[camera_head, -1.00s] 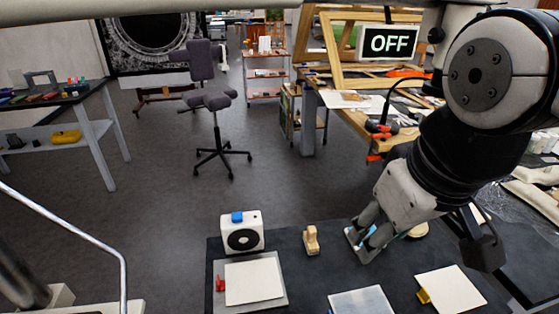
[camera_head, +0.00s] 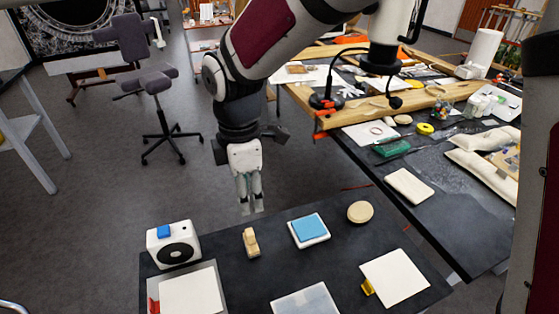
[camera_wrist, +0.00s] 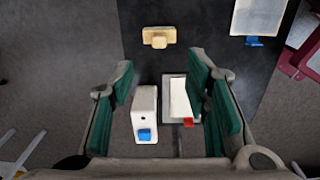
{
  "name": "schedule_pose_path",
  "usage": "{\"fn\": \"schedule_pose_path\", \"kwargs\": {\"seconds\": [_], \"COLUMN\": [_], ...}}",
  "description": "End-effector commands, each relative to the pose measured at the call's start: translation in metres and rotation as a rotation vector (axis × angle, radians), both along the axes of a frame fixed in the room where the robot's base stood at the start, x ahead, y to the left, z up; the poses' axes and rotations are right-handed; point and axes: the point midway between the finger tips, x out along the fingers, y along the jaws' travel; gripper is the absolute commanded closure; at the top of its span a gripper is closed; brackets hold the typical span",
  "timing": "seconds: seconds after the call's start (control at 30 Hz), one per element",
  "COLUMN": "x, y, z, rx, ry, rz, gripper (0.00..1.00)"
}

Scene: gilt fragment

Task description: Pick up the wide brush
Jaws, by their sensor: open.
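A small tan wooden piece (camera_head: 251,242) with a raised grip stands on the dark table mat; it looks like the wide brush. In the wrist view the tan piece (camera_wrist: 159,38) is at the top, beyond the fingertips. My gripper (camera_head: 250,205) points down in the head view, appearing just behind and above the tan piece and apart from it. In the wrist view the green-padded fingers of my gripper (camera_wrist: 162,70) are spread with nothing between them. The piece's underside is hidden.
A white box with a black dial and blue button (camera_head: 174,244) is left of the piece. A blue-topped white block (camera_head: 309,229) and a round wooden disc (camera_head: 360,212) are right. A white board with a yellow clip (camera_head: 395,278) lies front right.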

Motion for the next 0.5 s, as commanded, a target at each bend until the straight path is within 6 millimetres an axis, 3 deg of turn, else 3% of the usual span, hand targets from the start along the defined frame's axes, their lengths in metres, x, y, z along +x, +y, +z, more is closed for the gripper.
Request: {"fn": "schedule_pose_path", "kwargs": {"seconds": [0.17,0.5], "x": [-0.002,-0.002], "y": [0.009,0.008], "z": [-0.015,-0.075], "rx": [0.0,-0.002], "ry": [0.01,0.01], "rz": [0.047,0.043], "gripper": [0.57,0.57]}}
